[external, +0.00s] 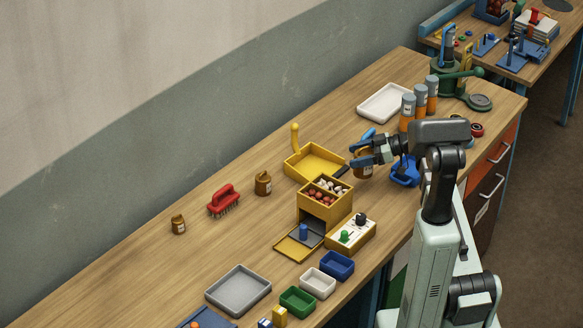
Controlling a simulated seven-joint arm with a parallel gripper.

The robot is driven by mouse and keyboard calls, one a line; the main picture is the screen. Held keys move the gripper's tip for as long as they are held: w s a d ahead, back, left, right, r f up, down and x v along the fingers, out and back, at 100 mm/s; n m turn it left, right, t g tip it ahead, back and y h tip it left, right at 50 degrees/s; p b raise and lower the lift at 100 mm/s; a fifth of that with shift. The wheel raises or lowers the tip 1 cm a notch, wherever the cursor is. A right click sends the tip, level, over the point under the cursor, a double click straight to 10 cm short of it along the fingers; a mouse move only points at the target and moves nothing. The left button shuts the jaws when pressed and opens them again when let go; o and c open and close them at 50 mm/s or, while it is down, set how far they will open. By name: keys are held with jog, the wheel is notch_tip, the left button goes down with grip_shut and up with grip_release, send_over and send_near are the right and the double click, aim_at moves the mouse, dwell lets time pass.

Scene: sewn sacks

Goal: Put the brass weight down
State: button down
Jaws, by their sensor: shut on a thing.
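My gripper (358,155) is shut on a brass weight (363,168), just right of the yellow tray. The fingers partly cover it, and I cannot tell whether it touches the table. A second brass weight (263,184) stands upright on the table left of the yellow tray. A smaller brass weight (178,225) stands further left, past the red brush.
The yellow tray (296,172) and a yellow box (325,212) holding small balls stand close left of my gripper. A blue object (404,172) is close to its right. The red brush (224,202) lies further left. A white tray (383,104) and orange-and-grey cylinders (420,103) stand behind.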

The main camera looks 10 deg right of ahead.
aim_at(357, 174)
jog(key=shift+f, duration=1.4)
jog(key=shift+f, duration=2.05)
jog(key=shift+f, duration=0.1)
jog(key=shift+c, duration=0.4)
grip_release()
jog(key=shift+f, duration=0.1)
jog(key=shift+d, duration=0.1)
jog(key=v, duration=1.2)
